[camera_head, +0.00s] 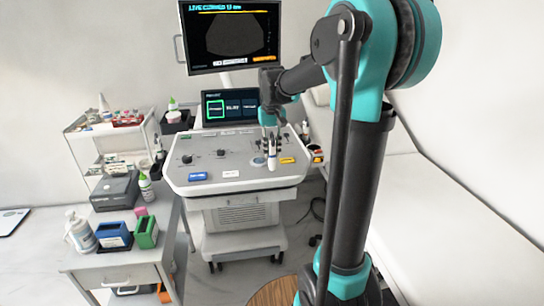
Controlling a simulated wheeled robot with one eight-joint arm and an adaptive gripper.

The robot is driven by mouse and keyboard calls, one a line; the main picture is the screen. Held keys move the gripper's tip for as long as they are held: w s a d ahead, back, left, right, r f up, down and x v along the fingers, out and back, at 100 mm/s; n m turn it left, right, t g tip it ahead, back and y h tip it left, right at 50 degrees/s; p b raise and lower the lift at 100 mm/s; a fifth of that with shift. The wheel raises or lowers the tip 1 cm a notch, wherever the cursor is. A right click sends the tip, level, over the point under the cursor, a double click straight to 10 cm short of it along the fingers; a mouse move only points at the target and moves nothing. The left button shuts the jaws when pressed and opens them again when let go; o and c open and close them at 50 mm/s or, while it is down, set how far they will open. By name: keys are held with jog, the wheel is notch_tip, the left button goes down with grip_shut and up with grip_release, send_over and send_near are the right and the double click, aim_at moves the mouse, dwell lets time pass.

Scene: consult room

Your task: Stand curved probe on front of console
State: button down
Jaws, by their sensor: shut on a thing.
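The ultrasound console (215,173) stands in the middle of the room, with a light grey panel and a monitor (230,38) above it. My gripper (271,134) reaches over the right part of the panel and points down. It is shut on a slim white probe (272,160), which is about upright over the panel's front right area. I cannot tell whether the probe's lower end touches the panel. The probe's curved head is too small to make out, and the fingers partly hide its upper end.
A side table (110,262) with a bottle (80,234) and blue and green boxes is at left. A white couch (455,225) fills the right.

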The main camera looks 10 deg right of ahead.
aim_at(272, 131)
jog(key=shift+f, duration=1.25)
jog(key=shift+f, duration=0.15)
jog(key=c, duration=1.4)
grip_release()
jog(key=shift+o, duration=0.2)
notch_tip(272, 131, up, 12)
jog(key=shift+r, duration=0.15)
jog(key=s+d+f+t, duration=0.2)
jog(key=s+f, duration=0.9)
jog(key=f, duration=0.1)
jog(key=s+d+f+t, duration=0.2)
jog(key=s+f, duration=0.9)
jog(key=f, duration=0.2)
jog(key=shift+f, duration=0.1)
